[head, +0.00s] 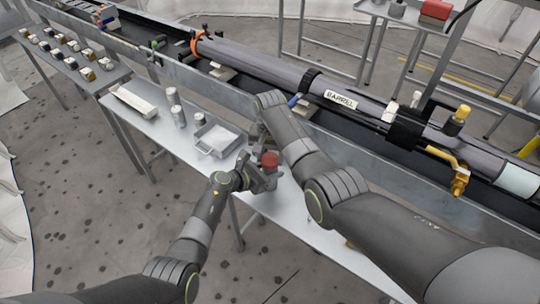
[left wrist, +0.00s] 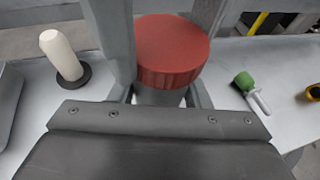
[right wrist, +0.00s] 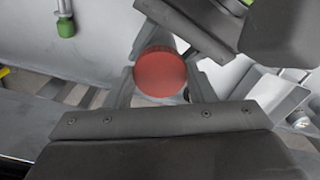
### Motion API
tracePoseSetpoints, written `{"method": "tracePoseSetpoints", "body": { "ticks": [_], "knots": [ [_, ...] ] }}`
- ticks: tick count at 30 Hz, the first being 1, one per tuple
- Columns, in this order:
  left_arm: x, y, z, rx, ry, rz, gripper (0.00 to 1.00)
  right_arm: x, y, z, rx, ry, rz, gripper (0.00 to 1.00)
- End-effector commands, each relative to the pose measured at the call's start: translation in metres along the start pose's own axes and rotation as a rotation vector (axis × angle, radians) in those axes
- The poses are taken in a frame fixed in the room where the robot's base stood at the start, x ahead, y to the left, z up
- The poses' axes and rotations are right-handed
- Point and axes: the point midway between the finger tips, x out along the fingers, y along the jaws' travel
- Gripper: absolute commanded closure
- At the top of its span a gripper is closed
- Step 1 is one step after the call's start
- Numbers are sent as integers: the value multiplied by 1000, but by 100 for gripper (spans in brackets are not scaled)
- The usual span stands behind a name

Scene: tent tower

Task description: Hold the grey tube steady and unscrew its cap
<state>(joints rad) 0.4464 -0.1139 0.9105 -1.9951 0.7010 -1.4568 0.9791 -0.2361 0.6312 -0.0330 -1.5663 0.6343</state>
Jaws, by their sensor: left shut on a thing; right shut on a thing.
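The red ribbed cap (head: 270,159) sits on the grey tube, above the near bench. In the left wrist view the cap (left wrist: 170,45) tops the tube (left wrist: 158,97), and its lower body is hidden. My left gripper (left wrist: 165,92) is shut on the tube below the cap. In the right wrist view the cap (right wrist: 160,73) shows its round top between the fingers of my right gripper (right wrist: 163,85), which is shut on it. Whether the cap has turned cannot be told. The right fingertips are hard to make out in the head view.
A metal tray (head: 228,137) and small canisters (head: 178,115) stand left on the bench. The long barrel (head: 270,68) runs behind.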

Motion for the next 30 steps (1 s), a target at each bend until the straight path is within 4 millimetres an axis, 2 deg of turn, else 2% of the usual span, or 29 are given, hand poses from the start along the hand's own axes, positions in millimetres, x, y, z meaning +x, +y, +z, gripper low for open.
{"method": "tracePoseSetpoints", "body": {
  "ticks": [4,7,15,21,24,30],
  "knots": [
    [0,0,-1,-1,1,1,100,0,1,0,-26,0,2,78],
    [0,0,-1,-1,1,1,100,0,1,0,-118,0,2,78],
    [0,1,-1,-1,1,2,100,0,1,-1,-549,-1,3,78],
    [0,1,-1,0,1,2,100,0,2,-1,-805,-1,3,78],
    [0,1,-1,0,1,2,100,0,2,-1,-857,-1,3,78],
    [0,1,-1,0,1,2,100,0,2,-1,-855,-1,3,78]
  ]
}}
